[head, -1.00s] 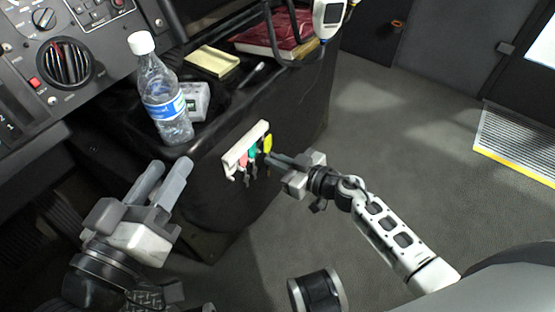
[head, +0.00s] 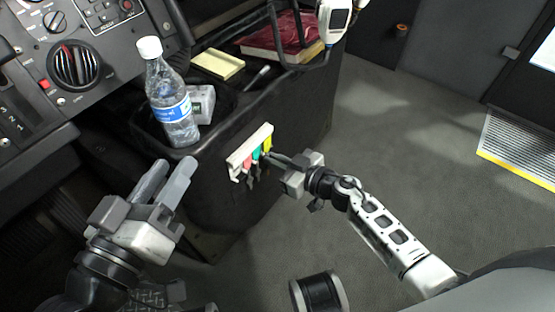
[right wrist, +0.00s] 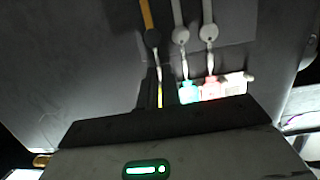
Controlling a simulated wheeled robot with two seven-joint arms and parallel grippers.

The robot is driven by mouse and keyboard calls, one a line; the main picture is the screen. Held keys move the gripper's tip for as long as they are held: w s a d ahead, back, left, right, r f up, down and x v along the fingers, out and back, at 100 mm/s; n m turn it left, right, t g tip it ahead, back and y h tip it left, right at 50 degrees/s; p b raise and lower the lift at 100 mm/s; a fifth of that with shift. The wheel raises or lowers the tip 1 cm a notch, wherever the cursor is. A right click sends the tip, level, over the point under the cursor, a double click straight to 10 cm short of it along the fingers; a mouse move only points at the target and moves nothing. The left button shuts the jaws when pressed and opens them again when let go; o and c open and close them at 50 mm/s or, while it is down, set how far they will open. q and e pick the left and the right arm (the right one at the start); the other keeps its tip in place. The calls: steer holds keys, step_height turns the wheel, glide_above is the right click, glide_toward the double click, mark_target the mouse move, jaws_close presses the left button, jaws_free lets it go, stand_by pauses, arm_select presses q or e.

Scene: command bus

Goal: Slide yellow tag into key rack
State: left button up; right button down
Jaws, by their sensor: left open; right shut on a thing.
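The white key rack (head: 238,160) is mounted on the side of the dark console. A red tag (head: 247,161) and a green tag (head: 256,153) hang from it with keys below. The yellow tag (head: 267,143) is at the rack's right end, close against its underside; I cannot tell if it sits in a slot. My right gripper (head: 268,157) is shut on the yellow tag. In the right wrist view the yellow tag (right wrist: 159,98) shows edge-on between the fingers, beside the green tag (right wrist: 188,92) and red tag (right wrist: 211,90). My left gripper (head: 166,177) is open and empty, left of the rack.
A water bottle (head: 171,100) stands in the console tray above the rack, near a small grey box (head: 201,104). A yellow notepad (head: 218,64) and a red book (head: 275,38) lie farther back. The floor (head: 400,150) to the right is clear.

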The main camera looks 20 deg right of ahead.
steer(key=shift+w+a+p, duration=0.2)
steer(key=shift+w+p, duration=0.05)
steer(key=shift+p, duration=0.05)
stand_by(0.5)
stand_by(0.6)
steer(key=shift+f, duration=0.1)
steer(key=c, duration=1.5)
jaws_free()
steer(key=shift+f+p+v, duration=0.15)
steer(key=shift+p+v, duration=0.2)
steer(key=shift+v, duration=0.4)
steer(key=shift+f+p+v, duration=0.15)
steer(key=shift+p+v, duration=0.15)
steer(key=shift+v, duration=0.45)
steer(key=shift+f+p+v, duration=0.25)
steer(key=shift+p+v, duration=0.1)
steer(key=shift+v, duration=0.8)
steer(key=shift+f+p+v, duration=0.25)
steer(key=shift+p+v, duration=0.05)
steer(key=shift+v, duration=0.8)
steer(key=shift+f+p+v, duration=0.2)
steer(key=shift+p+v, duration=0.15)
steer(key=shift+v, duration=0.8)
steer(key=shift+d, duration=0.1)
